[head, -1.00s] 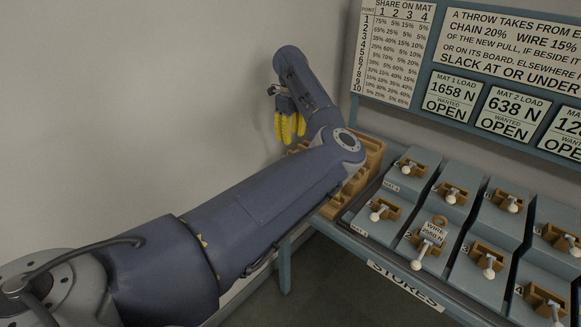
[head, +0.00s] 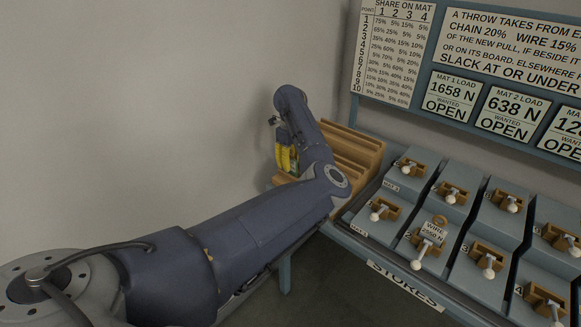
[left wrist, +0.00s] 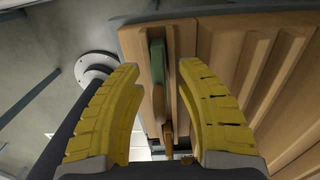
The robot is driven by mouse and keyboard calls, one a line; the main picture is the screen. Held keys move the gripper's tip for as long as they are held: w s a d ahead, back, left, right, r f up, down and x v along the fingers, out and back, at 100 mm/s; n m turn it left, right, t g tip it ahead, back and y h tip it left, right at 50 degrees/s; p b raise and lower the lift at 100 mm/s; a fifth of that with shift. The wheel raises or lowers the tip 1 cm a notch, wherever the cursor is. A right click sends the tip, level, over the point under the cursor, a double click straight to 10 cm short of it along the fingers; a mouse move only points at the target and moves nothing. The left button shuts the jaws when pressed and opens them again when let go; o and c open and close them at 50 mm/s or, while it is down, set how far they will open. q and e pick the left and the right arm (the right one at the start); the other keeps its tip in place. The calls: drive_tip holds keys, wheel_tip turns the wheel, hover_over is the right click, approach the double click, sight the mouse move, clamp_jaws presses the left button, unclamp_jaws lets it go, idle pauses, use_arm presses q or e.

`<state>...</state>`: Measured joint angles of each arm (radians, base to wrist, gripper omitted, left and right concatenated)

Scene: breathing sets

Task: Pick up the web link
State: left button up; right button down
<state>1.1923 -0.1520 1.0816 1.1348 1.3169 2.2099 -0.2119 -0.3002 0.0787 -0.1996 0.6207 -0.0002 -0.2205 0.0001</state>
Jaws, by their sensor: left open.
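My left gripper (head: 286,162) is open, its yellow fingers pointing down at the left end of a stepped wooden rack (head: 358,150). In the left wrist view the gripper (left wrist: 165,110) has its two fingers apart on either side of a slot in the rack (left wrist: 215,35). A narrow green piece (left wrist: 158,62), which may be the web link, stands in that slot between the fingers. A small orange-brown part (left wrist: 168,130) shows at its lower end. I see no finger clearly touching it. My right gripper is not in view.
A grey-blue bench marked STORES (head: 405,285) holds several white-knobbed levers in wooden blocks. A tag reading WIRE (head: 433,233) hangs on one block. Boards with load figures (head: 507,112) hang behind. A bare wall stands close left of the gripper.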

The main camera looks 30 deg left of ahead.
use_arm(q)
drive_tip(key=shift+f, duration=0.8)
clamp_jaws()
